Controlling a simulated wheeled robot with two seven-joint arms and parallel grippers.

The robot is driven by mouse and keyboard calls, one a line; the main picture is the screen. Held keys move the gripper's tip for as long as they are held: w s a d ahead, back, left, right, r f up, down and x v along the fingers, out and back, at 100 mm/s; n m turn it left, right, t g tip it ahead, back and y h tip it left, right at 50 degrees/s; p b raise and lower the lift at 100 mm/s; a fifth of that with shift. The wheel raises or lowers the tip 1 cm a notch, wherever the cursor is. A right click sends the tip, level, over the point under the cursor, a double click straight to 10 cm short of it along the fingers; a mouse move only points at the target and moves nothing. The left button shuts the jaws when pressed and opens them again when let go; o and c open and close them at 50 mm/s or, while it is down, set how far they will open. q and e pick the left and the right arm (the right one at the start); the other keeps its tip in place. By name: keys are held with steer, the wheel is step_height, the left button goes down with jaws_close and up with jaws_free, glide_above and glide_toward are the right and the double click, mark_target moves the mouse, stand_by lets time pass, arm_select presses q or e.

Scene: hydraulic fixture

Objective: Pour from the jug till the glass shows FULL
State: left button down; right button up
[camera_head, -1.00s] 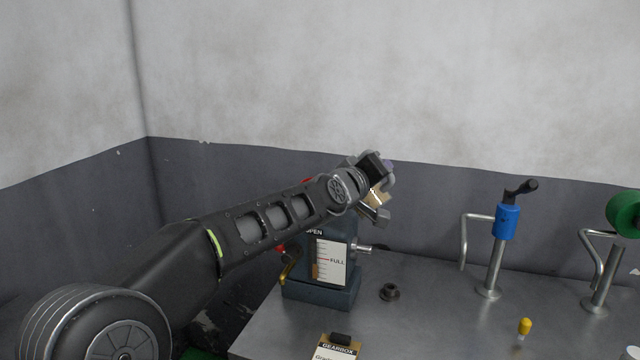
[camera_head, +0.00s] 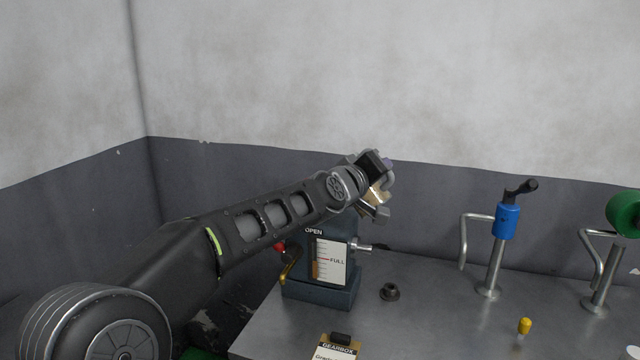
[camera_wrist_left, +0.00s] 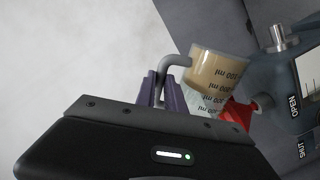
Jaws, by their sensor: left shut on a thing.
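My left gripper (camera_wrist_left: 162,92) is shut on the grey handle of the clear jug (camera_wrist_left: 215,72), which holds tan oil and has ml marks. In the head view the jug (camera_head: 376,197) shows only in part beside my left gripper (camera_head: 378,205). The dark gearbox (camera_head: 322,293) carries a sight glass (camera_head: 316,271) with a brown column and a red FULL line. Any oil stream is hidden.
A metal bench (camera_head: 430,310) carries the gearbox. A dark nut-like part (camera_head: 390,291) lies beside it. A post with a blue collar (camera_head: 507,222), a green wheel (camera_head: 625,212) and a yellow knob (camera_head: 525,325) stand to the right. Walls close the back and left.

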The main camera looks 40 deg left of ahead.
mark_target(388, 182)
arm_select(q)
steer(key=shift+r, duration=0.25)
steer(key=shift+f, duration=0.1)
steer(key=f, duration=0.1)
steer(key=d+f+m, duration=0.1)
steer(key=f+m, duration=0.1)
steer(key=shift+d+f, duration=0.15)
steer(key=shift+d, duration=0.2)
steer(key=shift+a, duration=0.1)
